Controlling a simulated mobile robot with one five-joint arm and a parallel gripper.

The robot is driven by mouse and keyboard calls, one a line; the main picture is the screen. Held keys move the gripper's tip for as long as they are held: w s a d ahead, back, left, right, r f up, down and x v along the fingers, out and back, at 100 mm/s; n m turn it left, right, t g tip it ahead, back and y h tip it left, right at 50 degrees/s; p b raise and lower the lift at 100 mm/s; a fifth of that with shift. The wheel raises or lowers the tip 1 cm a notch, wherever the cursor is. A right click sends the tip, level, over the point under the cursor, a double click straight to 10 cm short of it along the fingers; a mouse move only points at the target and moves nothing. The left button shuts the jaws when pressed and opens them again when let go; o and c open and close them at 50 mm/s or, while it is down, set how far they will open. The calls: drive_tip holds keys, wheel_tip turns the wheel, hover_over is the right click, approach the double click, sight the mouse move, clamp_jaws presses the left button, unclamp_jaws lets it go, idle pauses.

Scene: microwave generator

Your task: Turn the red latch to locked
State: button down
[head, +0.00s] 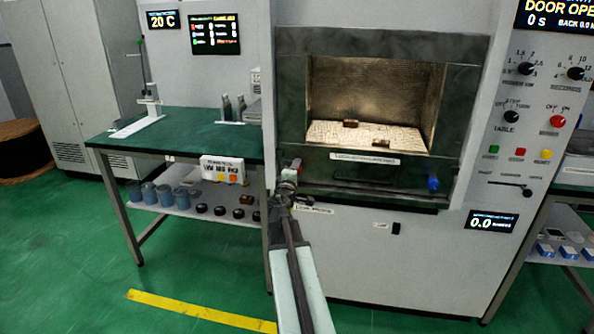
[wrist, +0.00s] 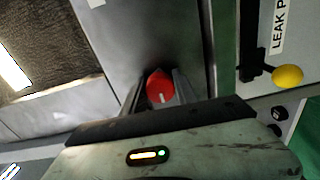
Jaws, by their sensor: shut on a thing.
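The red latch (wrist: 159,84) is a round red knob with a pale mark on its face, seen in the wrist view. My gripper (wrist: 161,98) has a finger on each side of it and is shut on it. The fingers partly hide the knob's sides. I cannot tell the latch's exact turn angle.
The oven cavity (head: 375,100) holds small brown blocks. A blue knob (head: 433,183) sits at the right of the door panel. A yellow knob (wrist: 289,76) is right of the latch. A green-topped bench (head: 190,140) stands left. The display (head: 555,14) reads DOOR OPEN.

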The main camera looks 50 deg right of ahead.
drive_tip(key=shift+a, duration=0.1)
idle(0.9)
drive_tip(key=c, duration=1)
unclamp_jaws()
drive_tip(key=shift+o, duration=0.2)
drive_tip(key=v, duration=0.7)
drive_tip(key=shift+s+a, duration=0.2)
drive_tip(key=shift+a, duration=0.15)
